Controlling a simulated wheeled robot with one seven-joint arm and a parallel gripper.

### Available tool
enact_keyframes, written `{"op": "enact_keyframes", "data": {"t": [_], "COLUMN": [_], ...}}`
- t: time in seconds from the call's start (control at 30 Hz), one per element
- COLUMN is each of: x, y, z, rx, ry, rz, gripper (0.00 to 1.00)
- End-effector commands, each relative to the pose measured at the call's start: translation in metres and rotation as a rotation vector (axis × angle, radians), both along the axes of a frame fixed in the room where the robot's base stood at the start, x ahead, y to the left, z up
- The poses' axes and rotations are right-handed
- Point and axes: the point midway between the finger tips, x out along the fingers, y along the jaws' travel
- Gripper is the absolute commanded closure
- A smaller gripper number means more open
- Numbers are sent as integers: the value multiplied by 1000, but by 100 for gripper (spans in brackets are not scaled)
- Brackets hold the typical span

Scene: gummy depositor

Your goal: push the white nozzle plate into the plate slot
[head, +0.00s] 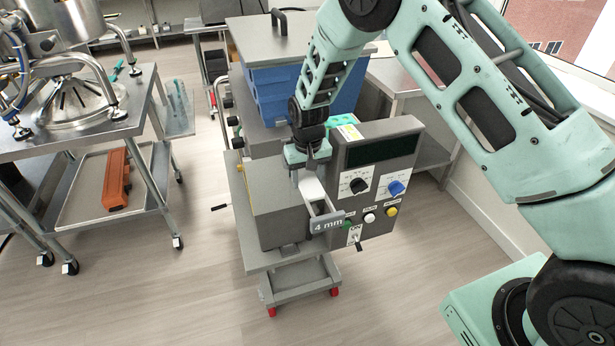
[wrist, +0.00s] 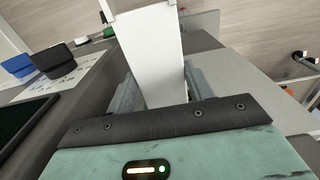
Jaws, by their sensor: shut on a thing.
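The white nozzle plate (head: 312,188) is at the front of the grey depositor (head: 282,205), beside the control panel. Its grey handle end with a "4 mm" label (head: 325,222) points toward the head camera. My gripper (head: 312,170) comes down from above and is shut on the plate. In the wrist view the white plate (wrist: 152,50) runs away between the two grey fingers (wrist: 158,92). The plate slot is hidden behind the gripper and plate, so I cannot tell how far in the plate sits.
The control panel (head: 376,185) with knobs and buttons stands close to the right of the gripper. A blue bin (head: 275,95) is behind. A steel cart (head: 75,135) with an orange tool (head: 116,180) on its lower shelf is at left. The floor between is clear.

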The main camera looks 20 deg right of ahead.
Motion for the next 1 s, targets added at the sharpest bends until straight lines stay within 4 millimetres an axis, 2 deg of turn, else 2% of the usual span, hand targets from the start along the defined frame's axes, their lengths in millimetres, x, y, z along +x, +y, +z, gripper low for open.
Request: {"op": "enact_keyframes", "data": {"t": [0.47, 1.0], "x": [8, -19], "y": [-1, 0], "z": [2, 1], "rx": [1, 1], "ry": [-10, -3], "rz": [-5, -2], "gripper": [89, 89]}}
